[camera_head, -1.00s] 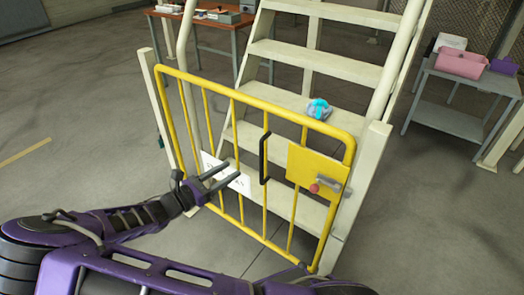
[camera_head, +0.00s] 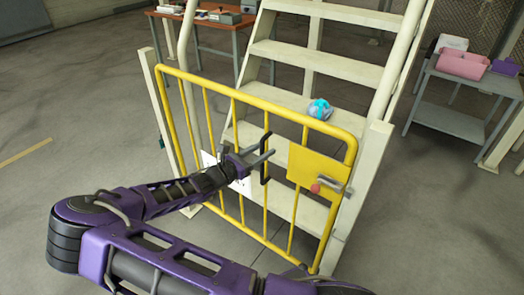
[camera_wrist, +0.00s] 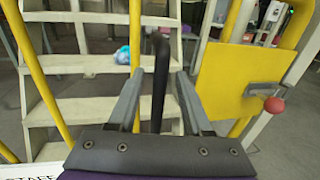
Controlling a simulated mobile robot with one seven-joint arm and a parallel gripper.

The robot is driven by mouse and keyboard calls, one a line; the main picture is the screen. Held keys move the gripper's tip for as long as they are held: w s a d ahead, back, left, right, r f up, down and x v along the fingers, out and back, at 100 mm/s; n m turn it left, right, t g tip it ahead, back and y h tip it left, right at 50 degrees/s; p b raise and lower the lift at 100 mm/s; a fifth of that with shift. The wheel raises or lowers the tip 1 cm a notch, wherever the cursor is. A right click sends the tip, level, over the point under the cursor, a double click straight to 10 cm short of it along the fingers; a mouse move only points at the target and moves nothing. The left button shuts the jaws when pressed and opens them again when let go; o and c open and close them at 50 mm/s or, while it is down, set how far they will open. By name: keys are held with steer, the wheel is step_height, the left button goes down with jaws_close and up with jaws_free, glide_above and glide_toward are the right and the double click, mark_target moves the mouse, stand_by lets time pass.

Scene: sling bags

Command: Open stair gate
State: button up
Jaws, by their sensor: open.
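The yellow stair gate (camera_head: 250,99) stands shut across the foot of the stairs (camera_head: 320,65), between two pale posts. Its black vertical handle (camera_head: 265,172) is at mid-gate. A yellow latch plate (camera_head: 312,166) with a metal bolt and red knob (camera_head: 316,188) is at the gate's right end; the knob also shows in the wrist view (camera_wrist: 274,105). My gripper (camera_head: 269,146) is open at the handle's upper part. In the wrist view, the handle (camera_wrist: 160,78) stands between the two spread fingers (camera_wrist: 158,88). Whether a finger touches it I cannot tell.
A blue and pink round object (camera_head: 319,109) lies on a stair step. A white sign (camera_head: 241,186) hangs on the gate's lower left. A grey table (camera_head: 450,118) with pink and purple bins stands at right, a brown bench (camera_head: 203,38) at the back. The floor left is clear.

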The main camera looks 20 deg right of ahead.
steer(key=shift+c, duration=0.2)
jaws_close()
stand_by(1.1)
